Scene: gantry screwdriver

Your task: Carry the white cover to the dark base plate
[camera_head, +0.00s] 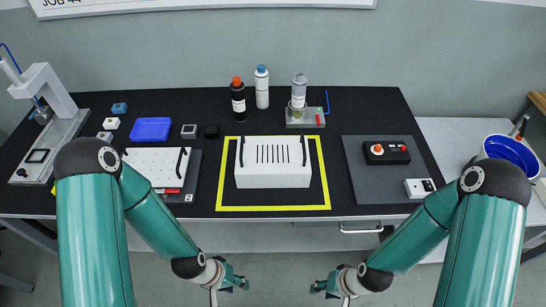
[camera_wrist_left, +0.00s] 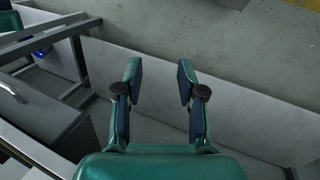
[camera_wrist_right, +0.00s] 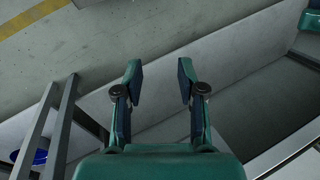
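The white cover (camera_head: 272,178) is a box with dark slots on top and a black handle at each end. It sits inside a yellow outline at the middle of the black bench mat. A dark grey plate (camera_head: 370,192) lies to its right, bearing a black box with red buttons and a white socket. Another dark grey plate lies at left, partly hidden under a white perforated panel (camera_head: 152,168); I cannot tell which is the base plate. My left gripper (camera_wrist_left: 160,78) and right gripper (camera_wrist_right: 160,78) are open and empty, in front of the bench, apart from the cover.
Bottles (camera_head: 262,87) and a small metal stand (camera_head: 304,117) are behind the cover. A blue tray (camera_head: 151,129), small blocks and a white press (camera_head: 50,95) stand at left. A blue bucket (camera_head: 511,153) is at far right. The mat between cover and right plate is clear.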

